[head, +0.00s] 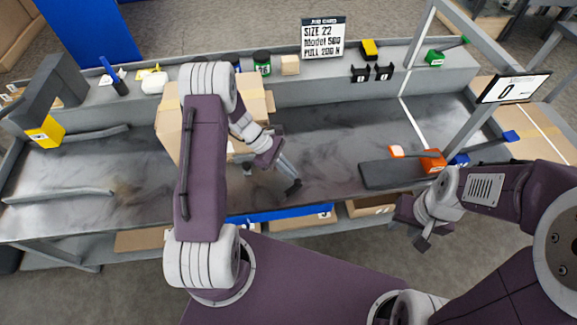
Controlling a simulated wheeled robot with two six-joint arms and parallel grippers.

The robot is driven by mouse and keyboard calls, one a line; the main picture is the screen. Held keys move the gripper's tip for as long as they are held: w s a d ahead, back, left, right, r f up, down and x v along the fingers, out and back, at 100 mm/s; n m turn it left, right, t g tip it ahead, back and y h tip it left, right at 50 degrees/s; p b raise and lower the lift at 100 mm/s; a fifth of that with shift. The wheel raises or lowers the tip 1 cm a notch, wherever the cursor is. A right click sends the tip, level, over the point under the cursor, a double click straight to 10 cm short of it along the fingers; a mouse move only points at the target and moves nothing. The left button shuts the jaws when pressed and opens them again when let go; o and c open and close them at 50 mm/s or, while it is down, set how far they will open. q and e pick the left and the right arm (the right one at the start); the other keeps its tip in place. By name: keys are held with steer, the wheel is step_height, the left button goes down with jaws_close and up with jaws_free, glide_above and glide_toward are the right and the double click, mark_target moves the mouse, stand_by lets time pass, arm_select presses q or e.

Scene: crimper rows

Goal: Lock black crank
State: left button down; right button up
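A grey lever with a black tip (293,187) reaches out over the bench from beside my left gripper, angled down to the right; I take it for the black crank. Its base is hidden. My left gripper (268,151) is at the lever's upper end, in front of a cardboard box. Whether it touches or grips the lever cannot be told, as its fingers are small and partly hidden. My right gripper (424,232) is in front of the bench's front edge at the right, away from the lever, with its fingers pointing down; their gap is unclear.
An orange crank (432,161) and a blue crank (461,160) sit at the right, with a dark slab (385,176) beside them. A green crank (436,58) is at the back right. A yellow block (46,132) stands left. Cardboard boxes (168,140) are behind my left arm.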

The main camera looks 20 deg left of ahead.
arm_select(q)
steer(key=shift+d+r+m+g+p, duration=0.1)
steer(key=shift+d+m+g+p, duration=0.25)
steer(key=shift+d+m+g, duration=0.25)
steer(key=shift+s+d, duration=0.1)
steer(key=shift+d, duration=0.2)
steer(key=shift+s+d+m+g+p, duration=0.15)
steer(key=shift+d+m+g+p, duration=0.25)
steer(key=shift+m, duration=0.3)
steer(key=r, duration=0.2)
steer(key=d+r+p, duration=0.1)
steer(key=r, duration=0.1)
steer(key=shift+s+r, duration=0.1)
steer(key=shift+r, duration=0.25)
steer(key=s+d+r+p, duration=0.1)
steer(key=s+d+r, duration=0.1)
steer(key=d+r, duration=0.4)
steer(key=d, duration=0.4)
steer(key=shift+s+d, duration=0.15)
steer(key=shift+s, duration=0.1)
